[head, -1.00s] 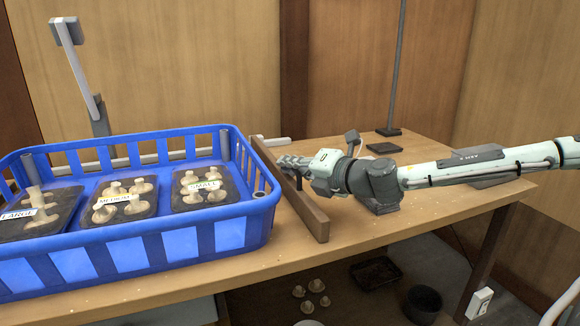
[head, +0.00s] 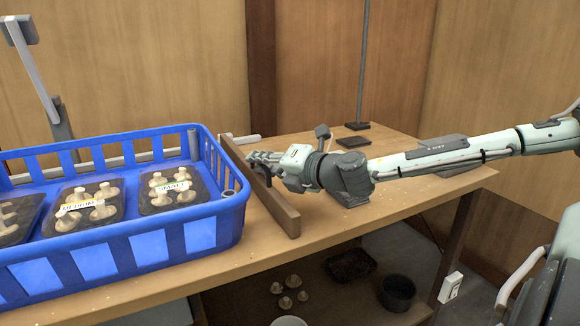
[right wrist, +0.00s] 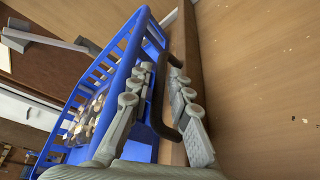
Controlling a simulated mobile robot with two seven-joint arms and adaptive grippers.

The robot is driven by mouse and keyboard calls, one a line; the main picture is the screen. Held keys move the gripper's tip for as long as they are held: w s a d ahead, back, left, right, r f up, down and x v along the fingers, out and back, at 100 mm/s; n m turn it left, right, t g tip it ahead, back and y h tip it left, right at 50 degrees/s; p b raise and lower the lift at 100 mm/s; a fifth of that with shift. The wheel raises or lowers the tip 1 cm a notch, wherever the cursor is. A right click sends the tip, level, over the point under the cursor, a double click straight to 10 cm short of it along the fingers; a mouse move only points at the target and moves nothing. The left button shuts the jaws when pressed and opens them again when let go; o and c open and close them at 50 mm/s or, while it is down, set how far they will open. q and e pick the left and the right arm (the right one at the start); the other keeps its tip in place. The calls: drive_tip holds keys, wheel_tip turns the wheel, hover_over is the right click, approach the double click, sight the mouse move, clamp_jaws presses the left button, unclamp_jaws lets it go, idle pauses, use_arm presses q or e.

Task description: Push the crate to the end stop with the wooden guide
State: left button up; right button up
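The blue crate (head: 245,205) stands on the wooden table at the left of the head view, its left end cut off by the picture edge. It holds dark trays of mushrooms, with labels reading MEDIUM and SMALL. The wooden guide (head: 281,212) is a long board on edge beside the crate's right end; I cannot tell whether they touch. My right gripper (head: 262,158) reaches it from the right. In the right wrist view, its fingers (right wrist: 160,85) close around the guide's dark handle (right wrist: 157,112). No end stop is clearly identifiable. My left gripper is out of view.
A thin post on a dark base (head: 357,126) stands at the back. A grey jointed stand (head: 38,85) rises behind the crate. Mushrooms and a dark bucket (head: 398,293) are below the table.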

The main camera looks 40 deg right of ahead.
drive_tip(key=v, duration=1.1)
drive_tip(key=shift+s, duration=0.2)
